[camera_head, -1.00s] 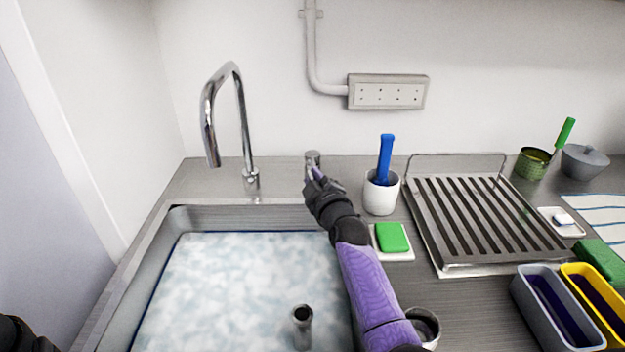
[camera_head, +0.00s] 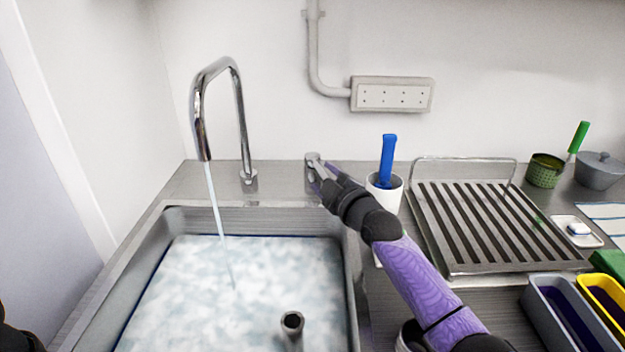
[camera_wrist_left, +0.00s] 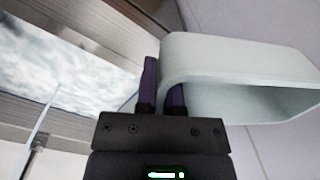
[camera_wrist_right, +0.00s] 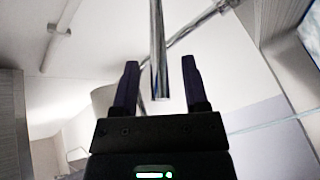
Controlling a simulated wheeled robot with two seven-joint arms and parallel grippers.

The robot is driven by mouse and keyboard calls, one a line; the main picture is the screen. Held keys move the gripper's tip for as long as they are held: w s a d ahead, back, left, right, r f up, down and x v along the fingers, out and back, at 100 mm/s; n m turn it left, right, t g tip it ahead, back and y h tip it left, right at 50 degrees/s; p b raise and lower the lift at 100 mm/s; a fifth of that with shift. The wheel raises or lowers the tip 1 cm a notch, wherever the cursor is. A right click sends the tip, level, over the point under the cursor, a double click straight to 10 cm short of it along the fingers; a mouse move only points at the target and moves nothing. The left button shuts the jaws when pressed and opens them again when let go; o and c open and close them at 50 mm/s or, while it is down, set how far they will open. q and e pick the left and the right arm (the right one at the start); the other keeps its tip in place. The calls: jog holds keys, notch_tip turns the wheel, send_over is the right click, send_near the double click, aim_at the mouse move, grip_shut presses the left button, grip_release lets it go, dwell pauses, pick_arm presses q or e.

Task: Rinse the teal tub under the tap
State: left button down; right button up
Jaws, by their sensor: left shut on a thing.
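The tub is not in the head view. The chrome tap (camera_head: 202,120) stands behind the sink, and a thin stream of water (camera_head: 214,200) falls from its spout into the sink. My right gripper (camera_head: 318,170) is at the short metal tap control (camera_head: 311,160); its fingers are apart in the right wrist view (camera_wrist_right: 161,80). Contact with the control cannot be told.
The sink (camera_head: 275,220) holds cloudy, foamy water with an upright metal pipe (camera_head: 292,322) in it. A white cup (camera_head: 393,200) with a blue-handled tool stands right of my right gripper. A drying rack (camera_head: 480,262) and a grey bin (camera_head: 535,300) are farther right.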

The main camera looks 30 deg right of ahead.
pick_arm(q)
jog(key=shift+r, duration=0.2)
pick_arm(e)
jog(key=shift+s, duration=0.25)
pick_arm(q)
notch_tip(320, 180, up, 4)
jog(key=p, duration=0.3)
jog(key=shift+p, duration=0.4)
pick_arm(e)
jog(key=s, duration=1.1)
jog(key=shift+s+a, duration=0.2)
jog(key=shift+s, duration=0.05)
